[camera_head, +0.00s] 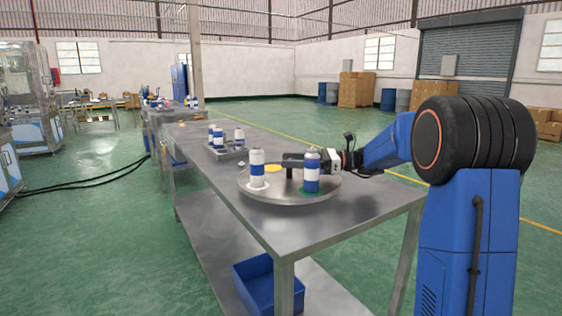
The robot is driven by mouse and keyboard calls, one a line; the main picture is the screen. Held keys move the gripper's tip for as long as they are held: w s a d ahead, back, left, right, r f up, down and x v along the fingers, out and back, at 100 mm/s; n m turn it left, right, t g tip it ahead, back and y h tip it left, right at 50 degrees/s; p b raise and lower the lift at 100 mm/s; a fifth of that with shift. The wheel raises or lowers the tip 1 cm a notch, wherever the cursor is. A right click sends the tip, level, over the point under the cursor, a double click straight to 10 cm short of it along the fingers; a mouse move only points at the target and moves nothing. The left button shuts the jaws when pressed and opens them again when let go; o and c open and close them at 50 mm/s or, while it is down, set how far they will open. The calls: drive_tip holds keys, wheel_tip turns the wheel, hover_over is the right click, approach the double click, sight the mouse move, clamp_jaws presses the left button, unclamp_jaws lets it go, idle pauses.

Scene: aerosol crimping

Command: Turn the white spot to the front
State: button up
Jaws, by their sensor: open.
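A round grey turntable (283,195) sits on the near half of the steel table. A white and blue can (257,168) stands upright at its left, with a small whitish patch at its foot that may be the white spot. A second blue and white can (312,174) stands upright at the front right on a green spot (308,191). A yellow spot (273,169) shows bare at the back. My gripper (289,162) reaches in from the right, behind the second can and over the turntable. A dark upright piece shows below its tips; I cannot tell if it touches it. The fingers are partly hidden.
A grey tray (226,153) with several blue and white cans stands farther back on the steel table (352,208). A blue bin (262,283) sits on the lower shelf. The tabletop right of the turntable is clear.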

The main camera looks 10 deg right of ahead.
drive_tip(key=v, duration=1.2)
drive_tip(key=shift+d, duration=0.4)
drive_tip(key=shift+s, duration=0.1)
